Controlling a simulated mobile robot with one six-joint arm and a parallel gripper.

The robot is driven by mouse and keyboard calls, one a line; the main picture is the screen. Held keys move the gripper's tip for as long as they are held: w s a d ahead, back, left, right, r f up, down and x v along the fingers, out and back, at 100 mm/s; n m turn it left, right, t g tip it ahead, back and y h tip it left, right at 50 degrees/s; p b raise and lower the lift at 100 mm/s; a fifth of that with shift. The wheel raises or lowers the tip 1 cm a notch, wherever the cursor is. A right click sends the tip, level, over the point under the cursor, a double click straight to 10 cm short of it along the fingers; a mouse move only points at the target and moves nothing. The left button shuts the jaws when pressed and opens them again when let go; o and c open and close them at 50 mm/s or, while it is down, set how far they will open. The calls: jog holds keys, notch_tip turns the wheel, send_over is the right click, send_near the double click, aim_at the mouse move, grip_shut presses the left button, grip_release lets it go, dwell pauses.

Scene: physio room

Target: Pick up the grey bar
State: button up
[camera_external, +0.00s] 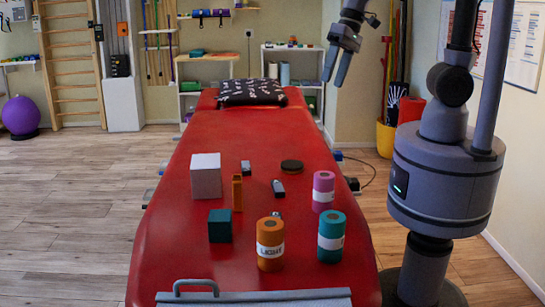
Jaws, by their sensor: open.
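Small grey pieces lie on the red treatment table (180,262): one grey piece (278,188) near the middle, one (246,167) further back beside the white cube, and one (277,214) mostly hidden behind the orange roll. They are too small to tell which is the grey bar. My gripper (334,82) hangs high near the table's far right, pointing down. Its two fingers are apart with nothing between them. It is well away from all the grey pieces.
A white cube (206,176), upright orange block (237,193), teal cube (219,226) and dark disc (291,166) stand around the grey pieces. Orange (270,244), teal (331,236) and pink (323,191) rolls stand nearer or to the right. A black patterned pillow (251,92) lies at the far end.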

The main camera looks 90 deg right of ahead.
jog(key=w+d+f+m+g+p, duration=0.1)
jog(key=w+d+f+m+p, duration=0.15)
jog(key=w, duration=0.25)
jog(key=w+d+f+m+g+p, duration=0.1)
jog(key=w+d+f+m+p, duration=0.15)
jog(key=w, duration=0.25)
jog(key=m+g+y+p, duration=0.2)
jog(key=m+p, duration=0.1)
send_near(278, 185)
jog(key=f+b, duration=0.1)
jog(key=b, duration=0.1)
jog(key=a+f+b, duration=0.1)
jog(key=b, duration=0.1)
jog(key=shift+s+a+f, duration=0.25)
jog(key=shift+s+f, duration=0.15)
jog(key=b+x, duration=0.1)
jog(key=x, duration=0.2)
jog(key=w+b+x, duration=0.1)
jog(key=x, duration=0.1)
jog(key=shift+s+f+b, duration=0.1)
jog(key=shift+f+b, duration=0.2)
jog(key=shift+f, duration=0.1)
jog(key=shift+r, duration=0.15)
jog(key=shift+c, duration=0.2)
grip_shut()
